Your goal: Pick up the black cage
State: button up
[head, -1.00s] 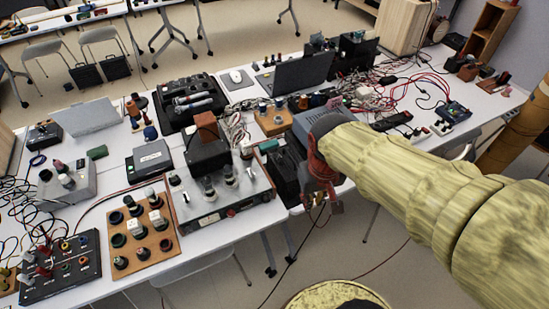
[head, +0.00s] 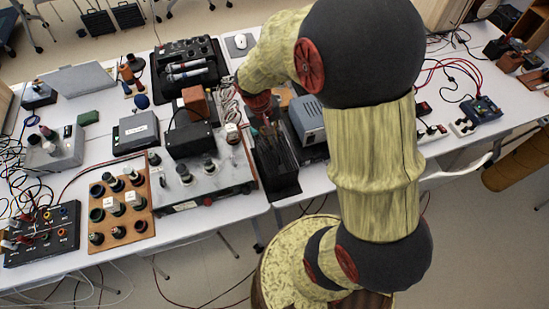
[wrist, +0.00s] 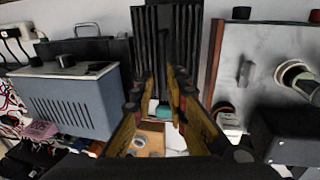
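The black cage (head: 276,171) is a dark, narrow, box-like frame standing on the white table between a metal-cased amplifier and a blue-grey box. My gripper (head: 266,132) points down at the cage's far end in the head view, partly hidden by my arm. In the wrist view the cage's ribbed black side (wrist: 168,35) fills the top middle. The two fingers of my gripper (wrist: 161,88) are apart there, with a gap between them and nothing clearly held. Whether the fingers touch the cage cannot be told.
The amplifier (head: 200,180) stands close on the left; the blue-grey box (head: 308,121) is close on the right. A black case (head: 186,66) with tools lies behind. A board with several knobs (head: 122,207) is farther left. Cables spread across the right side.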

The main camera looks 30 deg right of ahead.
aim_at(275, 146)
jog(key=f, duration=0.2)
jog(key=f+b, duration=0.1)
jog(key=f, duration=0.1)
jog(key=f+b, duration=0.1)
jog(key=shift+s+d+f, duration=0.3)
jog(key=shift+f, duration=0.1)
grip_shut()
jog(key=shift+r, duration=0.15)
dwell(0.6)
jog(key=shift+r, duration=0.2)
notch_tip(275, 146, up, 3)
jog(key=shift+a+r+p, duration=0.1)
jog(key=shift+r+p, duration=0.1)
jog(key=shift+p, duration=0.75)
jog(key=s+a+r+p, duration=0.3)
jog(key=s+a+r, duration=0.4)
jog(key=s+r, duration=0.2)
jog(key=shift+s+a, duration=0.4)
jog(key=shift+s, duration=0.85)
